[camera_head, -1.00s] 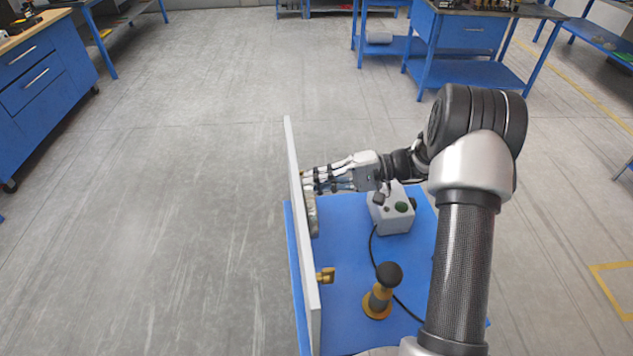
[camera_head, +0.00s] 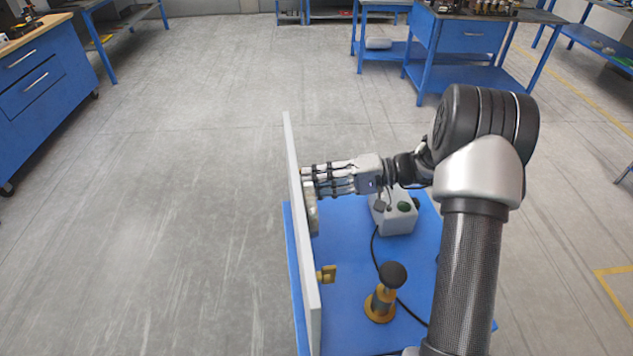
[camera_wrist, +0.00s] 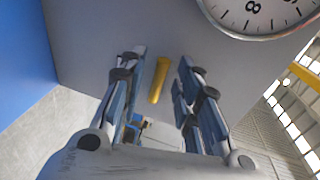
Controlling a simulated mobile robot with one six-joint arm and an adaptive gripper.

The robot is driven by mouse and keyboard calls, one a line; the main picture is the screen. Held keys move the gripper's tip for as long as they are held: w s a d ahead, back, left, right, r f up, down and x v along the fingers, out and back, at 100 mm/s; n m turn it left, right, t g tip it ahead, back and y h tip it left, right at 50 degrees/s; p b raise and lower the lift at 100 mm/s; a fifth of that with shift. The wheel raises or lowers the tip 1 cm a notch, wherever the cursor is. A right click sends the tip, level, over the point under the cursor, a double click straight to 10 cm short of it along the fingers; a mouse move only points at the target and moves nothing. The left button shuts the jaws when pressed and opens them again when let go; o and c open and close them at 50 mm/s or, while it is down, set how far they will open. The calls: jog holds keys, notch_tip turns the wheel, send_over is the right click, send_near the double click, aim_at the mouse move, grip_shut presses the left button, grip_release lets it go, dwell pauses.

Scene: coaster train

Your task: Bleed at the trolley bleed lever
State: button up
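A yellow lever (camera_wrist: 159,80) stands out from a grey upright panel (camera_wrist: 110,35) in the wrist view. My gripper (camera_wrist: 162,62) is open, with one finger on each side of the lever and a visible gap to both. In the head view, my gripper (camera_head: 306,184) points left, its fingertips at or very close to the panel (camera_head: 305,240); the lever there is hidden behind the fingers. The panel stands along the left edge of the blue trolley (camera_head: 350,330). I cannot tell whether the fingertips touch the panel.
A round gauge (camera_wrist: 265,12) is on the panel. A yellow fitting (camera_head: 327,274) sits nearer on it. Open floor lies left.

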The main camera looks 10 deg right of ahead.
jog(key=v, duration=1.2)
dwell(0.5)
